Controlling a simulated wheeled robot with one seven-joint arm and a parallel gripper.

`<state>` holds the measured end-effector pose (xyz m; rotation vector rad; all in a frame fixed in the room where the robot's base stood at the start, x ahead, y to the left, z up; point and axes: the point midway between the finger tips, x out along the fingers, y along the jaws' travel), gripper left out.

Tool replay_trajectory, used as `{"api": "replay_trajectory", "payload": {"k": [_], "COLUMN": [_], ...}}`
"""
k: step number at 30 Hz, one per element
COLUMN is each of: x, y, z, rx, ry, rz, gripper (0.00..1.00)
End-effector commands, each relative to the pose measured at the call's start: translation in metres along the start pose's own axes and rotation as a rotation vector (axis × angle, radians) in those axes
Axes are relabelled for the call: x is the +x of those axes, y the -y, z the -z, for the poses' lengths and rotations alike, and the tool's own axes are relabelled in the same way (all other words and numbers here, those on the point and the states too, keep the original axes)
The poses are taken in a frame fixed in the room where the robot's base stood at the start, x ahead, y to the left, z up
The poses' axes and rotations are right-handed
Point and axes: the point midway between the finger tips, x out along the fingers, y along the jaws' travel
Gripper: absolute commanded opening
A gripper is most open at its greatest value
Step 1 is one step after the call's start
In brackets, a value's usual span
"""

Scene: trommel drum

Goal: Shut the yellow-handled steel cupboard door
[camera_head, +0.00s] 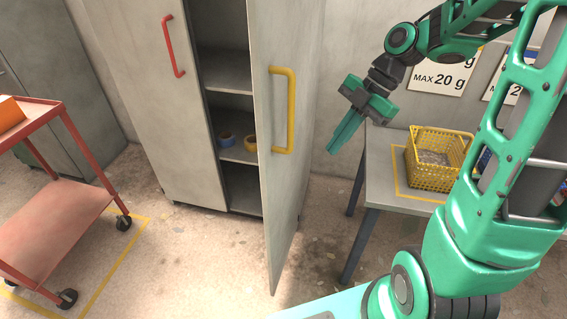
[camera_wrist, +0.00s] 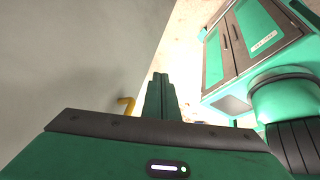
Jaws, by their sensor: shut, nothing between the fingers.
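The steel cupboard (camera_head: 165,90) stands at the centre left in the head view. Its door with the yellow handle (camera_head: 281,110) stands open, swung out toward me. The door panel (camera_head: 272,200) hides part of the cupboard's inside. My gripper (camera_head: 333,152) is shut and empty, to the right of the open door and apart from the yellow handle. In the wrist view my gripper (camera_wrist: 160,78) points along a pale grey surface (camera_wrist: 70,60), and a small piece of the yellow handle (camera_wrist: 126,104) shows left of the fingers.
The cupboard's red-handled door (camera_head: 174,46) is closed. A blue roll (camera_head: 226,139) and a yellow roll (camera_head: 250,143) sit on a shelf. A table (camera_head: 390,200) with a yellow basket (camera_head: 432,175) stands right. A red trolley (camera_head: 50,220) stands left. The floor before the cupboard is clear.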

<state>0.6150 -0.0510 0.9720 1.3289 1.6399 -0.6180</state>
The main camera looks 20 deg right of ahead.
Motion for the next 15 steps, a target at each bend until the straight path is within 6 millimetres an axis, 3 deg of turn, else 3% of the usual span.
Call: {"api": "replay_trajectory", "payload": {"k": [3,6,15], "x": [0.007,0.010,0.024], "y": [-0.017,-0.024,-0.029], "z": [0.006,0.011,0.018], "rx": [-0.254,-0.403,-0.514], "ry": [-0.071,-0.110,-0.140], "rz": [-0.012,-0.027,-0.042], "gripper": [0.00,0.00,0.00]}}
